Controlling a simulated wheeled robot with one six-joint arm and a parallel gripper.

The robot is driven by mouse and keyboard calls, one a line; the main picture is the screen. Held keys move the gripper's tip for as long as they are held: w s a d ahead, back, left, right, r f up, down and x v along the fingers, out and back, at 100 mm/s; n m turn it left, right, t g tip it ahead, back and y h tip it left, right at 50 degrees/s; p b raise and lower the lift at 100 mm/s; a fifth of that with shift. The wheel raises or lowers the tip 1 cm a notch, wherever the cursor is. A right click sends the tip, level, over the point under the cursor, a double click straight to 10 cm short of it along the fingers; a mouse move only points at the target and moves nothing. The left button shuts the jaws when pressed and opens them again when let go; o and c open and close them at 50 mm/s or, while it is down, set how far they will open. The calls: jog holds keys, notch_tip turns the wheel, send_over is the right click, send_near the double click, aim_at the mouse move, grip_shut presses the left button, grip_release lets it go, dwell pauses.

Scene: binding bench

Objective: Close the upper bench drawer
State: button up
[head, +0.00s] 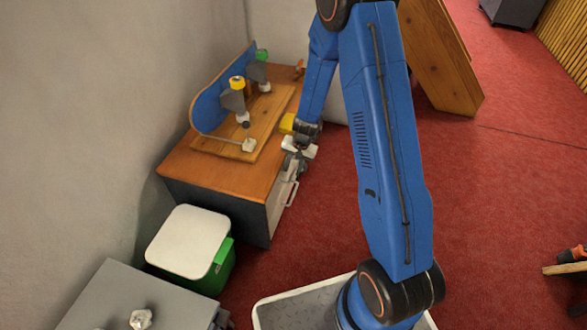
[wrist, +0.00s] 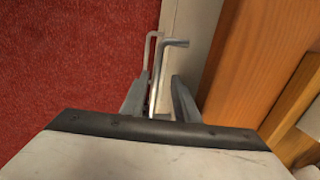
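The bench (head: 228,178) has a wooden top and a pale front with handles on its right side. In the wrist view, the pale upper drawer front (wrist: 198,45) shows as a strip beside the wooden top (wrist: 243,60). How far the drawer stands out is hard to tell. My gripper (wrist: 158,100) is open, pointing down, with a finger on each side of the upper metal handle (wrist: 157,75). Contact is unclear. In the head view, my gripper (head: 298,162) is at the bench's front edge and partly hides the upper drawer. A lower handle (head: 291,193) shows below.
A white-lidded green bin (head: 188,242) and grey cabinet (head: 125,298) stand nearer. A wooden piece (head: 440,60) stands behind my arm.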

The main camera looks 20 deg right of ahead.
jog(key=shift+r, duration=0.1)
notch_tip(320, 180, up, 17)
jog(key=s+d, duration=0.2)
jog(key=shift+d, duration=0.4)
dwell(0.5)
jog(key=s+d+r+n+t, duration=0.15)
jog(key=s+r+n, duration=0.25)
jog(key=s+r, duration=1.3)
jog(key=s+d+r+n+t+h, duration=0.1)
jog(key=s+r, duration=0.2)
jog(key=s, duration=0.6)
jog(key=s+d+r+n+t, duration=0.1)
jog(key=s+r, duration=0.2)
jog(key=s, duration=0.6)
jog(key=shift+r+n+h, duration=0.35)
jog(key=shift+n+h, duration=0.05)
